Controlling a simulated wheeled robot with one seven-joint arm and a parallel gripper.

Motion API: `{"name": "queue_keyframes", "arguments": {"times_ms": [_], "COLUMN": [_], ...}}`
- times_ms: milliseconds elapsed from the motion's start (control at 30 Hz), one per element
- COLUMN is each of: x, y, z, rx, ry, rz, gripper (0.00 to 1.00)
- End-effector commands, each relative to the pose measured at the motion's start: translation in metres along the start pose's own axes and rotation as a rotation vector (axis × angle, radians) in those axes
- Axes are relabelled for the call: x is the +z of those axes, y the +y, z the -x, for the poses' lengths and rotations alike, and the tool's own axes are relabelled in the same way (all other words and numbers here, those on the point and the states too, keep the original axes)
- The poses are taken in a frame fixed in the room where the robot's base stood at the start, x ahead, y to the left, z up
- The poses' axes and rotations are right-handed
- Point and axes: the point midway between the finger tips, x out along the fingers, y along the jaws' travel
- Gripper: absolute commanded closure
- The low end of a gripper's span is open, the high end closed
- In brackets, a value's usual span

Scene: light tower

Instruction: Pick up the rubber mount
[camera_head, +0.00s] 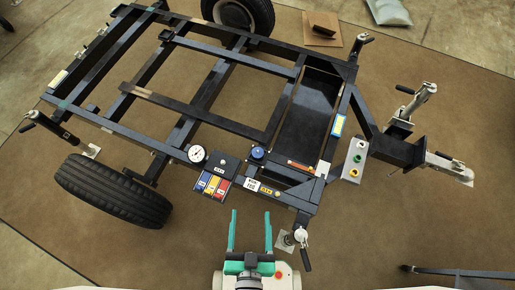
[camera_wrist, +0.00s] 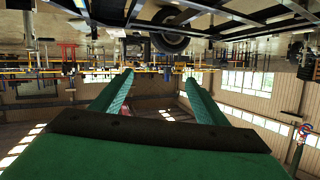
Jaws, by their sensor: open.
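I cannot pick out the rubber mount with certainty. A small dark block (camera_head: 92,107) sits on the left part of the black trailer frame (camera_head: 190,105) in the head view and could be it, but it is too small to tell. My gripper (camera_head: 250,215) is at the bottom middle of the head view, its two green fingers spread apart and empty. It is in front of the frame's near edge, well away from that block. In the wrist view the open fingers (camera_wrist: 157,82) point toward the hall wall, with nothing between them.
A black tyre (camera_head: 115,190) stands left. A jack (camera_head: 302,235) is close right. Brown floor lies open below left.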

Motion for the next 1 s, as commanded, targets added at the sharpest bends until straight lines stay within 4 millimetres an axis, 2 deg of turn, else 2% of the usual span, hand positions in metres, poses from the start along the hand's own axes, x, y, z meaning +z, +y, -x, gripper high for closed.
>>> {"name": "queue_keyframes", "arguments": {"times_ms": [33, 200, 400, 600, 733, 900, 1000], "x": [0.013, 0.059, 0.095, 0.114, 0.119, 0.124, 0.126], "y": [-0.009, -0.049, -0.106, -0.16, -0.188, -0.209, -0.211], "z": [-0.018, -0.078, -0.152, -0.221, -0.261, -0.308, -0.332], "rx": [-0.001, -0.025, -0.091, -0.168, -0.209, -0.235, -0.231], "ry": [-0.016, -0.112, -0.236, -0.377, -0.475, -0.615, -0.7], "rz": [-0.053, -0.247, -0.424, -0.534, -0.569, -0.572, -0.555], "gripper": [0.33, 0.33, 0.33, 0.33, 0.33, 0.33, 0.33]}}
